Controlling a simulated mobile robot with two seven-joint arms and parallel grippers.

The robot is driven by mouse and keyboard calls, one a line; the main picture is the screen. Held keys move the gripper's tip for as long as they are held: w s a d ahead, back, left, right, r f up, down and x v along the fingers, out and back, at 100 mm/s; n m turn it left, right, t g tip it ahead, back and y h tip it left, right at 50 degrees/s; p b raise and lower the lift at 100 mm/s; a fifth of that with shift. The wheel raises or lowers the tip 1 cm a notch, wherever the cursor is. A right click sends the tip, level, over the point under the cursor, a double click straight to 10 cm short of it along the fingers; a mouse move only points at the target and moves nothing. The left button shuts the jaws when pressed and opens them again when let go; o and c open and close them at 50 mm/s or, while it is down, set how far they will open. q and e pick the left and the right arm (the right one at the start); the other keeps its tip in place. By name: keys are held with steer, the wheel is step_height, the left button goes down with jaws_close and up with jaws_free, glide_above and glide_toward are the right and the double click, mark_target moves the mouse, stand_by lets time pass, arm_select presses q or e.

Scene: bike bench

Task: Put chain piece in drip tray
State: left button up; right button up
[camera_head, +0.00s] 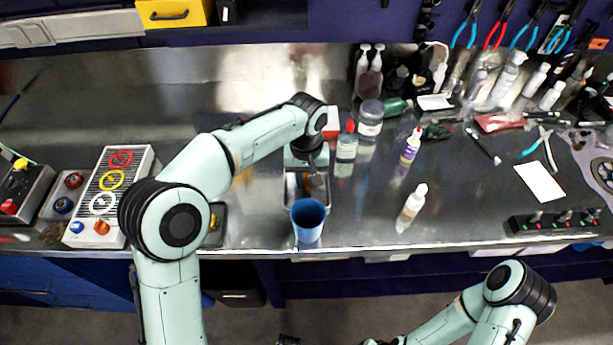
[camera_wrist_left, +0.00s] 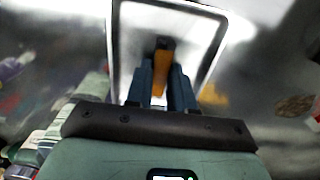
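My left gripper (camera_head: 314,178) is over the shallow metal drip tray (camera_head: 291,203), pointing down. In the left wrist view its two blue fingers (camera_wrist_left: 161,85) are closed around a narrow orange-brown piece with a dark end, which seems to be the chain piece (camera_wrist_left: 158,72). The pale-rimmed drip tray (camera_wrist_left: 205,62) lies behind the fingers there. I cannot tell whether the piece touches the tray floor. In the head view the piece is too small to make out. My right arm is at the lower right; its gripper is not clear at the bottom edge.
A blue cup (camera_head: 308,222) stands at the tray's front, near the bench edge. Bottles (camera_head: 347,146) and a jar (camera_head: 370,120) stand right of my left wrist. A small dark tray (camera_head: 215,226) lies left. The bench at the back left is clear.

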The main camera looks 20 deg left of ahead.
mark_target(306, 182)
arm_select(q)
steer(key=o, duration=0.3)
step_height(306, 182, up, 12)
steer(key=p, duration=0.2)
steer(key=shift+r+p, duration=0.15)
steer(key=shift+p, duration=0.25)
arm_select(e)
steer(key=r, duration=0.1)
steer(key=w+r, duration=0.1)
steer(key=r, duration=0.1)
steer(key=shift+w+r, duration=0.15)
steer(key=shift+w, duration=0.2)
